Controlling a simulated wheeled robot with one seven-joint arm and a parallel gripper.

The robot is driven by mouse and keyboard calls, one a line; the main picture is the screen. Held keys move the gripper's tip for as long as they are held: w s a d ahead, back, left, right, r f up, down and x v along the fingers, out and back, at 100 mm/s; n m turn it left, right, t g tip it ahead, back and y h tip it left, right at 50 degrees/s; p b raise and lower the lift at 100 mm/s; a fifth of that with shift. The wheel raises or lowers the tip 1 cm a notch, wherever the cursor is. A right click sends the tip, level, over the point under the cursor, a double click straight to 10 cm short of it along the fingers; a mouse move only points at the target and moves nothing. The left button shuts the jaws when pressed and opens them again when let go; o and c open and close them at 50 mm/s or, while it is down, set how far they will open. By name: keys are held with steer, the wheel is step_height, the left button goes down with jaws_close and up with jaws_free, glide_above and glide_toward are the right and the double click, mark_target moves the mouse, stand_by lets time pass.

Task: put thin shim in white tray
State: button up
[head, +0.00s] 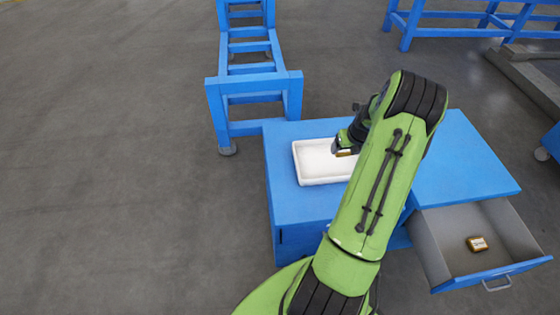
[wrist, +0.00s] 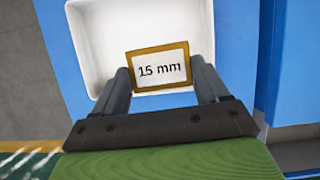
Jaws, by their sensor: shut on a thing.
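My gripper (wrist: 161,72) is shut on a flat shim (wrist: 158,82) with a gold-brown border and a white face; its print reads like "15 mm". The shim's thickness cannot be judged from above. In the head view my gripper (head: 347,147) holds the shim (head: 345,153) over the white tray (head: 297,160), and whether it touches the tray is unclear. The tray (wrist: 82,38) is shallow, raised-rimmed and looks empty. It lies behind the shim in the wrist view. My arm hides the tray's right part in the head view.
The tray stands on a blue workbench (head: 455,170). An open drawer (head: 435,245) at the right holds a small gold block (head: 477,243) with a label too small to read. A blue frame (head: 253,90) stands behind the bench. Bare bench top lies right of my arm.

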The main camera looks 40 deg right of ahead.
mark_target(338, 168)
steer(key=f+b, duration=0.1)
steer(key=f, duration=0.2)
steer(key=f+b, duration=0.1)
steer(key=f, duration=0.2)
steer(key=f+b, duration=0.1)
steer(key=f, duration=0.3)
steer(key=shift+w, duration=0.25)
steer(key=o, duration=1.1)
